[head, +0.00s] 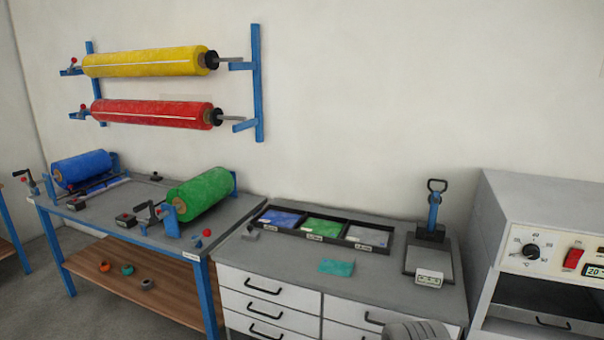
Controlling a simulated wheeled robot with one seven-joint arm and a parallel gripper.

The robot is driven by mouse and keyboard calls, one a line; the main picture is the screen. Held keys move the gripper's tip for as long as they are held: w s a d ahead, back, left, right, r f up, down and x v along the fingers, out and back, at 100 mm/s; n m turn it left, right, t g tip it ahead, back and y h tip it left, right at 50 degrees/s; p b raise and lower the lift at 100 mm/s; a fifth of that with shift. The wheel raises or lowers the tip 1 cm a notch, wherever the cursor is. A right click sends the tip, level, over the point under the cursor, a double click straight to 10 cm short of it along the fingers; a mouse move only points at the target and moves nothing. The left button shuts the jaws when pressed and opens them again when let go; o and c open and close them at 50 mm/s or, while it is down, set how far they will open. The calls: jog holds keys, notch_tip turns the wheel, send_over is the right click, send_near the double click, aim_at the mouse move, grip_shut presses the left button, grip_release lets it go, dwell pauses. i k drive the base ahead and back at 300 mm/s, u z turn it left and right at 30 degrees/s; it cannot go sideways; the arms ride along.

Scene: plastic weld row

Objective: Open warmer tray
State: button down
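The warmer is a white and grey box (545,195) at the right edge of the head view, cut off by the picture's edge. Its front panel carries a black dial (531,251), a red switch (573,258) and a small display (594,271). Below the panel is a dark recess. The warmer tray front (515,329) shows low in it, with a dark bar handle (553,322); its lower part is cut off. I cannot tell how far the tray is in or out. My gripper is not in view; only a grey rounded part, likely of my arm, shows at the bottom edge.
A grey counter (290,270) with white drawers stands left of the warmer. It holds a three-part black tray (337,241), a teal sheet (337,267) and a blue-handled press (434,225). A workbench with blue and green rolls (201,194) stands farther left.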

aim_at(564, 306)
jog(key=z, duration=3.5)
jog(key=i, duration=3.95)
jog(key=u, duration=4.2)
